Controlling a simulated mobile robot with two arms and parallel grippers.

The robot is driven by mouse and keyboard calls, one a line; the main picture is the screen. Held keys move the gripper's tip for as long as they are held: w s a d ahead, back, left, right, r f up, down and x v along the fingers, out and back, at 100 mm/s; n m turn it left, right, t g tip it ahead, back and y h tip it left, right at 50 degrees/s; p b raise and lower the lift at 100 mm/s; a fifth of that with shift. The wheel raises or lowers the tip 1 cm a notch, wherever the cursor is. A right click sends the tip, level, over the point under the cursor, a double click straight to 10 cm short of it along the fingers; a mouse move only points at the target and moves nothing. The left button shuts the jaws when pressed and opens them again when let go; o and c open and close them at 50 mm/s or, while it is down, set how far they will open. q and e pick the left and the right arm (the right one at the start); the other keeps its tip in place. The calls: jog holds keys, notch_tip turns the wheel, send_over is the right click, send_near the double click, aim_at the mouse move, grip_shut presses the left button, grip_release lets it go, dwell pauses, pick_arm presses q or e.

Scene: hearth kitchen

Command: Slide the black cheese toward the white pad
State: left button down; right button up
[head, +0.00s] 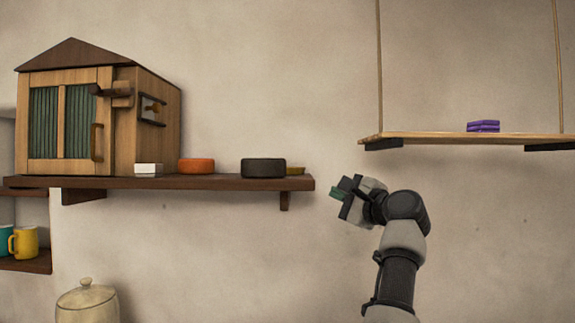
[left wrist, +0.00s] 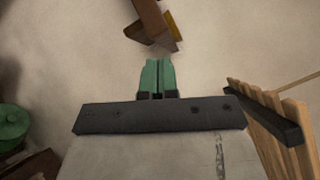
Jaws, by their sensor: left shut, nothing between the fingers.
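The black cheese (head: 263,168) is a dark round disc lying flat near the right end of the brown wall shelf (head: 225,183). The white pad (head: 148,170) is a small white block on the same shelf, farther left. An orange disc (head: 195,165) sits between them. My left gripper (head: 337,192) is to the right of the shelf end, apart from the cheese. Its green fingers are shut and empty, as the left wrist view (left wrist: 158,75) also shows. The cheese cannot be made out in the left wrist view. My right gripper is not in view.
A small yellow piece (head: 296,170) lies just right of the cheese. A wooden cabinet (head: 95,115) stands on the shelf's left part. A hanging shelf (head: 430,138) with purple blocks (head: 484,126) is above right. A lidded jar (head: 88,303) and mugs are below left.

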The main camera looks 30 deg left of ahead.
aim_at(271, 166)
pick_arm(q)
jog(key=s+r+n+h, duration=0.2)
jog(key=s+r+n, duration=0.2)
jog(key=r, duration=0.2)
jog(key=p+x, duration=0.1)
jog(key=x, duration=0.2)
jog(key=p+x, duration=0.2)
jog(key=x, duration=0.2)
jog(key=r+p+x, duration=0.1)
jog(key=p+x, duration=0.1)
jog(key=x, duration=0.1)
jog(key=shift+a, duration=0.25)
jog(key=shift+s+a+f+p, duration=0.1)
jog(key=shift+s+a+p, duration=0.1)
jog(key=shift+a, duration=0.3)
jog(key=shift+s+a+f+p, duration=0.15)
jog(key=shift+s+a, duration=0.1)
jog(key=shift+a, duration=0.25)
jog(key=shift+s+a, duration=0.35)
jog(key=shift+a, duration=0.2)
jog(key=shift+a, duration=0.1)
jog(key=a, duration=0.1)
jog(key=s+a+b, duration=0.1)
jog(key=shift+s+a, duration=0.2)
jog(key=shift+a, duration=0.2)
jog(key=shift+s+a, duration=0.1)
jog(key=shift+a, duration=0.25)
jog(key=shift+d, duration=0.1)
